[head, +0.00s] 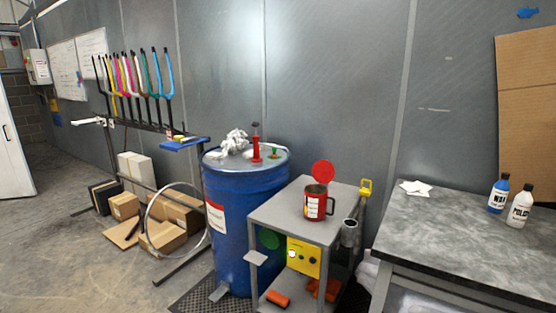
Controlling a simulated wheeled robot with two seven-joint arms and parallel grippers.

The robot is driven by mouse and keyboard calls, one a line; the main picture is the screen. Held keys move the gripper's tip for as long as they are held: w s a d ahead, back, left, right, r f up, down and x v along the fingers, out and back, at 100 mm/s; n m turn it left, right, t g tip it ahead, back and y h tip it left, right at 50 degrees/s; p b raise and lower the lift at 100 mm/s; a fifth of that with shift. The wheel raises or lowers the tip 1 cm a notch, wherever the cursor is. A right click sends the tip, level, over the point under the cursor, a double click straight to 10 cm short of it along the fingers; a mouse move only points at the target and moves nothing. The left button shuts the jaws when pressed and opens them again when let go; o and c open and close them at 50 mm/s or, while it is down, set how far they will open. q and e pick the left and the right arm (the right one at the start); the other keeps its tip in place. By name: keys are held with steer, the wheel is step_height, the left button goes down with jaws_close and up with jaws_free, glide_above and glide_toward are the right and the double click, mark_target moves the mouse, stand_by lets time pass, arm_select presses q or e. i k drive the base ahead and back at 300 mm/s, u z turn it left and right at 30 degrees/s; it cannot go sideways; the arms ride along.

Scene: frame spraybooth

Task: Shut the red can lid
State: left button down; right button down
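The red can (316,205) stands upright on the top of a grey cart in the head view. It has a white label on its front and a handle on its right side. Its round red lid (323,172) stands up, raised at the back of the rim, so the can is open. Neither of my grippers shows in the head view.
The grey cart top (272,212) has free room around the can. A blue drum (235,183) stands left, with a red pump (256,148) and crumpled rags on top. A grey table (450,230) at right holds a blue bottle (498,195) and a white bottle (521,207).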

mark_target(323, 171)
steer(key=u, duration=0.2)
steer(key=i, duration=0.9)
steer(key=z, duration=0.7)
steer(key=i, duration=0.7)
steer(key=z, duration=0.55)
